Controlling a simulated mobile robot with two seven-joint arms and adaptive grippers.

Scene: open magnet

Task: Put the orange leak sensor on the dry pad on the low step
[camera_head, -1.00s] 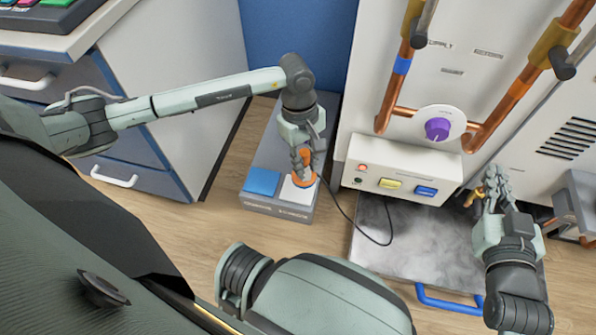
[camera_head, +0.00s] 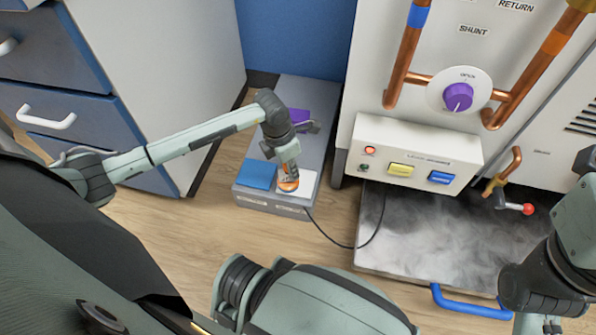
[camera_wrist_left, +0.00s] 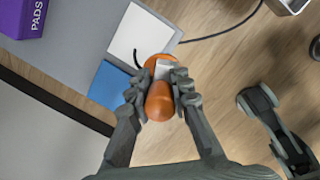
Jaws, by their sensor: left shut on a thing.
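The orange leak sensor (camera_head: 288,185) is in my left gripper (camera_head: 287,176), above or on the white pad (camera_head: 309,183); the head view does not tell if they touch. In the left wrist view the fingers (camera_wrist_left: 160,92) are closed on both sides of the orange sensor (camera_wrist_left: 160,104), and the white pad (camera_wrist_left: 140,36) shows just beyond it. A blue pad (camera_head: 257,174) lies beside the white one on the grey low step (camera_head: 318,146). Labels on the step front are too small to read. My right gripper is out of view; only part of its arm shows.
A dark cable (camera_head: 331,241) runs from near the step to the white control box (camera_head: 413,163). A purple box (camera_head: 296,116) stands farther back on the step. A smoky metal tray (camera_head: 425,240) with a blue handle lies right. A red-knobbed valve (camera_head: 515,206) sits above it.

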